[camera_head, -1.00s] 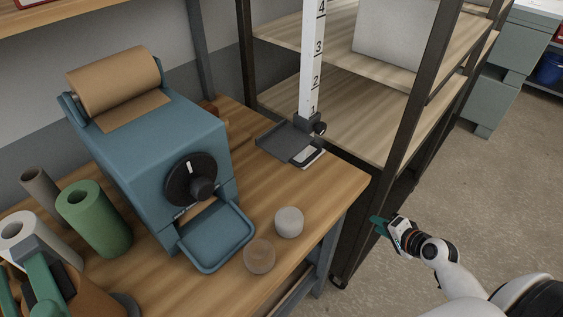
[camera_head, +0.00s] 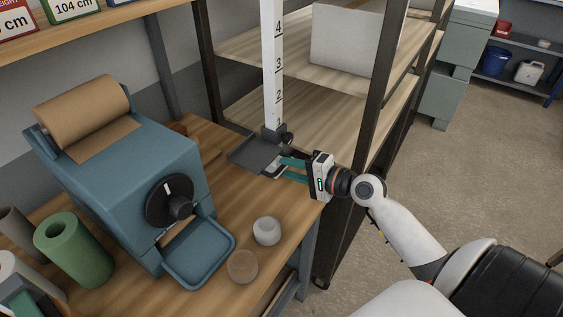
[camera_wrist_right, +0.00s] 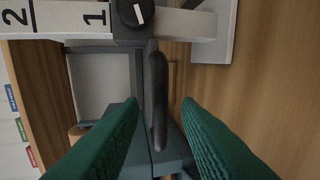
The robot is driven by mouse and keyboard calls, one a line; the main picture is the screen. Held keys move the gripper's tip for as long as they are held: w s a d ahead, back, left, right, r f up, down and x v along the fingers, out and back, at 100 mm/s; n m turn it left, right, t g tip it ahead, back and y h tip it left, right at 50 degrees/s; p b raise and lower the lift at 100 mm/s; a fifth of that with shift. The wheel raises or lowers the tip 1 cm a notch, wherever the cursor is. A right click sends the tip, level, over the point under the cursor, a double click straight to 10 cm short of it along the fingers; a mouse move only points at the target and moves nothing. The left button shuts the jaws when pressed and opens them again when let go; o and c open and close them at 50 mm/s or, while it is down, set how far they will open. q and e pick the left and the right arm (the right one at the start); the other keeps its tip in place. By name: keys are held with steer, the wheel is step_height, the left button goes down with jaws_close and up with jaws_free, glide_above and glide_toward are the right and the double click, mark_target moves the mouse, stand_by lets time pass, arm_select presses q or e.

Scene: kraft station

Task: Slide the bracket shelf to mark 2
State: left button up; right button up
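The bracket shelf (camera_head: 256,154) is a dark grey plate on a collar at the foot of a white post (camera_head: 272,70) with marks 1 to 4. It sits by mark 1, just above the bench. A dark knob (camera_head: 288,139) is on the collar's right; it also shows in the right wrist view (camera_wrist_right: 135,12). My right gripper (camera_head: 280,168) is open at the shelf's right edge. In the right wrist view the dark shelf edge (camera_wrist_right: 158,100) lies between its green fingers, with gaps visible on both sides. My left gripper (camera_head: 22,303) is partly cut off at the lower left.
A blue paper-roll machine (camera_head: 125,165) with a dial and tray stands left on the wooden bench. Two small round jars (camera_head: 266,231) stand at the bench's front.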

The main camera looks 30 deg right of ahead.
mark_target(282, 167)
steer(key=shift+x, duration=1.55)
steer(key=shift+f, duration=0.1)
jaws_close()
